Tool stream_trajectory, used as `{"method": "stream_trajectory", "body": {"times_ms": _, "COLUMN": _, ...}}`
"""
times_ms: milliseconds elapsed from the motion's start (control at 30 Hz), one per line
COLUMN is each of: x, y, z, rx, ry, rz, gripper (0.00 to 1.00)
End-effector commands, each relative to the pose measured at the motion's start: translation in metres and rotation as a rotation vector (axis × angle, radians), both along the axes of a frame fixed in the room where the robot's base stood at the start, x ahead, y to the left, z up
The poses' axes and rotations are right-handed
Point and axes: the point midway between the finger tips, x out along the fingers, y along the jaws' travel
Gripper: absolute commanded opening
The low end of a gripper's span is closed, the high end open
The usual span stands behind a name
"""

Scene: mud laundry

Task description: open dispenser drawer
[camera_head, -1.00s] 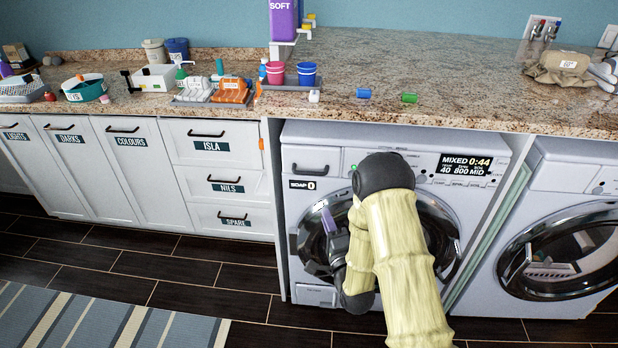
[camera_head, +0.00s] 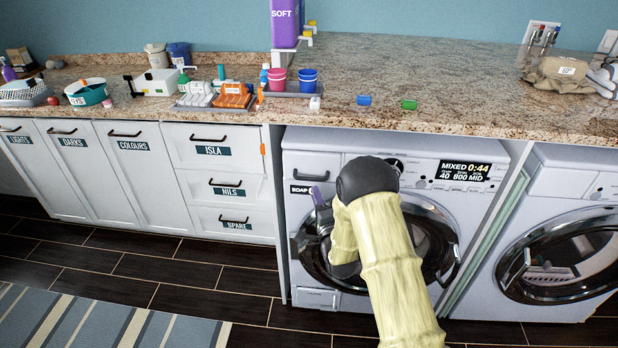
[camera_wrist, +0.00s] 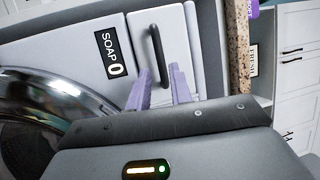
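The dispenser drawer (camera_head: 325,160) is at the top left of the middle washing machine, closed, with a dark bar handle (camera_head: 311,176) and a "SOAP 0" label below it. In the wrist view the drawer (camera_wrist: 175,25) and its handle (camera_wrist: 156,55) lie straight ahead. My gripper (camera_head: 318,194) is just below the handle in the head view. In the wrist view its two purple fingers (camera_wrist: 160,76) are apart and empty, with the handle's near end close to the gap between them. I cannot tell whether they touch the handle.
The washer's round door (camera_head: 440,235) is below, behind my arm. White drawers (camera_head: 215,185) stand to the left.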

Motion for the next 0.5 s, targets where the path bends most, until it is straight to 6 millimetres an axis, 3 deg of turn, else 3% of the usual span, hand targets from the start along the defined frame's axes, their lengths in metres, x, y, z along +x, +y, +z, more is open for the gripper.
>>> {"method": "stream_trajectory", "body": {"times_ms": 300, "x": 0.046, "y": 0.017, "z": 0.010, "rx": 0.001, "ry": -0.002, "rz": 0.000, "gripper": 0.21}}
{"method": "stream_trajectory", "body": {"times_ms": 500, "x": 0.065, "y": 0.025, "z": 0.013, "rx": 0.000, "ry": -0.001, "rz": 0.000, "gripper": 0.21}}
